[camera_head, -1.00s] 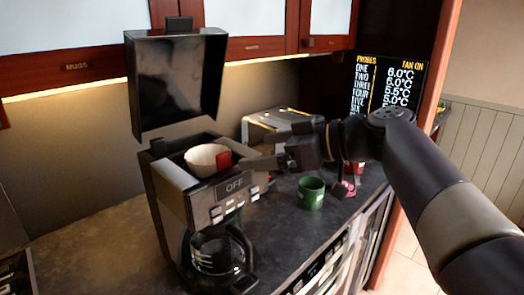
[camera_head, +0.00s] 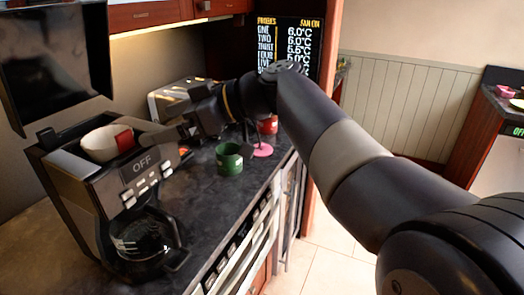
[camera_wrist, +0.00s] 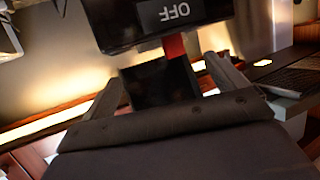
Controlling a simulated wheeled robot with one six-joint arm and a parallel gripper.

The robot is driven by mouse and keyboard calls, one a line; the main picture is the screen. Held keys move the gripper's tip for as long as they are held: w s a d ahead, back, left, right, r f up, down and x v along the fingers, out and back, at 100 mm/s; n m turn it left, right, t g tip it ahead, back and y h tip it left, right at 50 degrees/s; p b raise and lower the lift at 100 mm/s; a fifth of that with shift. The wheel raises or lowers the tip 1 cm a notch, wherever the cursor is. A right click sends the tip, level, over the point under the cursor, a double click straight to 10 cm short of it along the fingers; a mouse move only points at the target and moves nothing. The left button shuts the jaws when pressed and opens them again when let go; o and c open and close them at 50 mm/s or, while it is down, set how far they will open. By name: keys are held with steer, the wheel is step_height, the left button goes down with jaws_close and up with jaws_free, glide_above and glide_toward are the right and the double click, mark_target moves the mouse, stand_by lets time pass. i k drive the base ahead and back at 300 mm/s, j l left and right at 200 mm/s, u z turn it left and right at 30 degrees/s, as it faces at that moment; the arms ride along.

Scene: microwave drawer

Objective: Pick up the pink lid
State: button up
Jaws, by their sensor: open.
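The pink lid (camera_head: 263,151) looks like a flat pink disc on the dark counter, right behind a green mug (camera_head: 229,160). My gripper (camera_head: 172,135) is left of the lid, beside the top of the coffee maker (camera_head: 120,172), and is apart from the lid. In the wrist view my gripper (camera_wrist: 166,82) shows two spread fingers, with the coffee maker's OFF display beyond them. The lid is not visible in the wrist view.
The coffee maker holds a white bowl-like filter (camera_head: 104,144) under its raised dark cover (camera_head: 58,70). A red mug (camera_head: 268,124) stands behind the lid, and a metal toaster-like box (camera_head: 178,98) is at the back. Counter right of the coffee maker is partly free.

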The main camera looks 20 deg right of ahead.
mark_target(265, 150)
steer(key=i+l+z, duration=0.2)
steer(key=i, duration=0.25)
steer(key=i+l+z, duration=0.2)
steer(key=i, duration=0.25)
steer(key=i+l+z, duration=0.2)
steer(key=i, duration=0.3)
